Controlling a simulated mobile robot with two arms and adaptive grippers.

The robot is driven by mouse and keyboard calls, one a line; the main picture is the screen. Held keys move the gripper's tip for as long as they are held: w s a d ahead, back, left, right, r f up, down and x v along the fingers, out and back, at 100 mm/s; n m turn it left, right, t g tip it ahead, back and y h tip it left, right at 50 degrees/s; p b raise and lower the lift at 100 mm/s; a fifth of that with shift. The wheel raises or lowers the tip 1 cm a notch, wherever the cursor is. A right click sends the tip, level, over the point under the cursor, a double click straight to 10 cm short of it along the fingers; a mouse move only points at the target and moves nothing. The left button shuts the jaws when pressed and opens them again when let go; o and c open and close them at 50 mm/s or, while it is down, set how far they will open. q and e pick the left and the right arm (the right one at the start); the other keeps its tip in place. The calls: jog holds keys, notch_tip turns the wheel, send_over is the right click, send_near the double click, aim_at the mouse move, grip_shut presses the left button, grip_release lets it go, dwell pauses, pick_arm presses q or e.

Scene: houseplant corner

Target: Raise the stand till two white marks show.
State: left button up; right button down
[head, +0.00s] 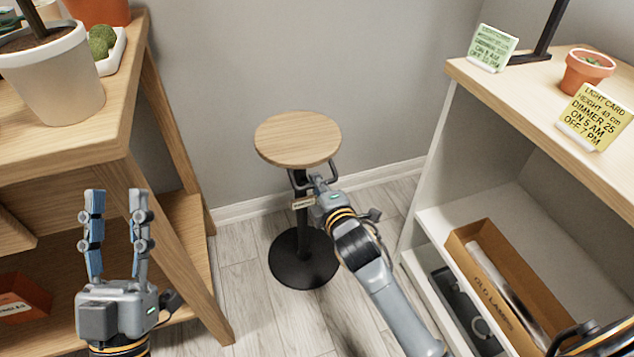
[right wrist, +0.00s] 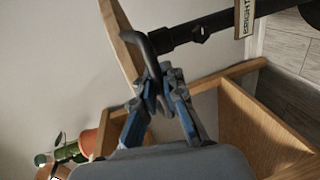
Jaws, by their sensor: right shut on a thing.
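The stand has a round wooden top (head: 298,138), a dark post (head: 303,235) and a round black base (head: 303,268) on the floor. A dark looped handle (right wrist: 158,42) sits under the top. My right gripper (head: 318,184) is shut on this handle; in the right wrist view its fingers (right wrist: 158,88) close around the loop. The post (right wrist: 215,33) looks plain dark there, and I cannot make out white marks. A small tag (head: 303,203) hangs by the post, partly readable in the right wrist view. My left gripper (head: 116,195) is open and empty, left of the stand.
A wooden plant bench (head: 140,100) with a white pot (head: 60,85) stands at left. At right, a shelf (head: 510,110) carries a yellow light card (head: 595,115), a green card (head: 492,47) and a small terracotta pot (head: 588,70). A cardboard box (head: 475,240) sits inside. Floor around the base is clear.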

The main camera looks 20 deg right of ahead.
aim_at(312, 163)
notch_tip(312, 163, up, 2)
jog(key=shift+r+p, duration=0.25)
jog(key=shift+p, duration=0.7)
pick_arm(q)
jog(key=w+a+f+g+y+p, duration=0.1)
jog(key=w+f+g+y+p, duration=0.15)
jog(key=f+g, duration=1)
pick_arm(e)
jog(key=shift+r, duration=0.85)
notch_tip(312, 163, up, 2)
jog(key=shift+p, duration=0.95)
pick_arm(q)
jog(key=s+a+f+n+g+y+p, duration=0.1)
jog(key=s+a+f+g+y+p, duration=0.2)
jog(key=s+f, duration=0.4)
jog(key=s+a+f+g+y+p, duration=0.1)
jog(key=s+a+f+g, duration=0.2)
jog(key=s+f+g, duration=0.45)
pick_arm(e)
notch_tip(312, 163, up, 4)
pick_arm(q)
notch_tip(312, 163, down, 15)
jog(key=p, duration=0.4)
jog(key=shift+s+r, duration=0.2)
pick_arm(e)
notch_tip(312, 163, up, 3)
jog(key=shift+r, duration=0.1)
